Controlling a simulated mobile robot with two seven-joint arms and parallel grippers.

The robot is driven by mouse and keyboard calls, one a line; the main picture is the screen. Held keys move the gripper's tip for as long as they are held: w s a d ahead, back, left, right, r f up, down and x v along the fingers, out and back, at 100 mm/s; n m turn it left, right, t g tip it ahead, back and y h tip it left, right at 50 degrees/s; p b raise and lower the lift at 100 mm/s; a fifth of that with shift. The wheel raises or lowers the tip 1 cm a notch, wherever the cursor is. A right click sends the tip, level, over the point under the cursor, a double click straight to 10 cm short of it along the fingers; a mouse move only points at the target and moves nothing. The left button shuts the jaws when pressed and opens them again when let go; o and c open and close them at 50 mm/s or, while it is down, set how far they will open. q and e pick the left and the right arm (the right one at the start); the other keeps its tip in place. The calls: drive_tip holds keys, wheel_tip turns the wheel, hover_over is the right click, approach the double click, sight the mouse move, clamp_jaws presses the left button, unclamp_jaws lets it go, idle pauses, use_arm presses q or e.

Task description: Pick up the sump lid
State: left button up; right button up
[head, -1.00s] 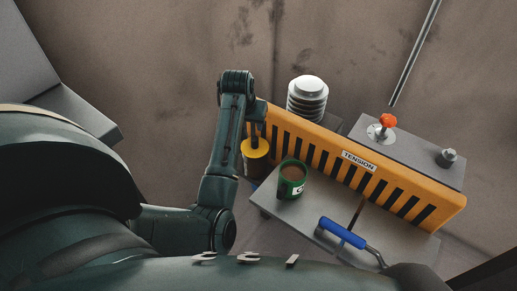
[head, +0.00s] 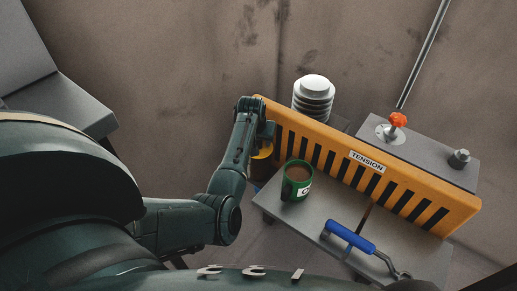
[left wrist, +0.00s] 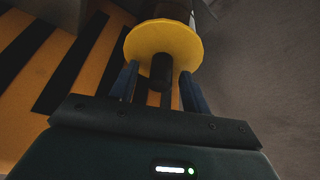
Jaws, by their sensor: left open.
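The sump lid is a round yellow disc with a dark knob. In the left wrist view the yellow disc (left wrist: 163,42) is ahead of my left gripper (left wrist: 158,74), and the knob (left wrist: 161,68) shows between its two blue fingers. The fingers are open, with a visible gap on each side of the knob. I cannot tell how deep the knob sits between them. In the head view the lid (head: 262,153) is mostly hidden behind my left gripper (head: 265,136), left of the green mug. My right gripper is not in view.
A striped orange guard (head: 330,150) marked TENSION runs close beside the lid. A green mug (head: 297,182) and a blue-handled tool (head: 348,237) are on the grey table (head: 318,212). A ribbed white-topped cylinder (head: 313,95) and an orange knob (head: 397,120) stand behind.

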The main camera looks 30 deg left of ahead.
use_arm(q)
drive_tip(key=shift+c, duration=0.4)
clamp_jaws()
